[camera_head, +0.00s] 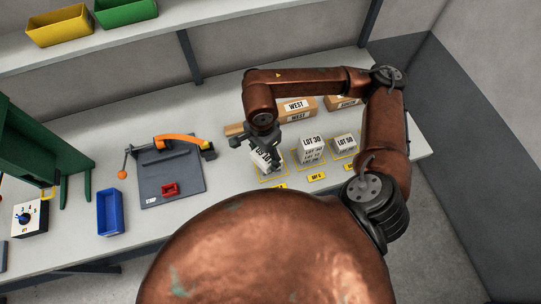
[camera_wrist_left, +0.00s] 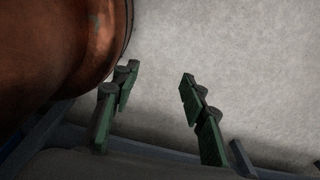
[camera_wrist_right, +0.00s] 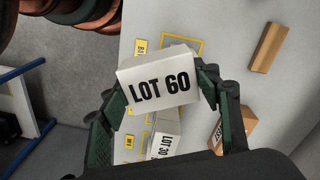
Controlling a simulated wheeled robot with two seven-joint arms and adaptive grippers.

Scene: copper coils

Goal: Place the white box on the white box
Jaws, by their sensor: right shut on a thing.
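My right gripper (camera_head: 266,148) is shut on a white box (camera_wrist_right: 160,85) labelled LOT 60. In the head view this box (camera_head: 264,162) is tilted and partly covered by the gripper. It is at a yellow outline on the table; I cannot tell whether it touches the table. Just right of it stands a white LOT 30 box (camera_head: 312,148), also partly visible in the right wrist view (camera_wrist_right: 163,135). A smaller white box (camera_head: 345,143) stands further right. My left gripper (camera_wrist_left: 155,90) is open and empty over bare floor, outside the head view.
Brown boxes marked WEST (camera_head: 296,108) stand behind the white boxes. A grey plate (camera_head: 170,178) with an orange lever, a blue bin (camera_head: 110,212) and a dial box (camera_head: 29,218) are to the left. Yellow labels lie along the table's front edge.

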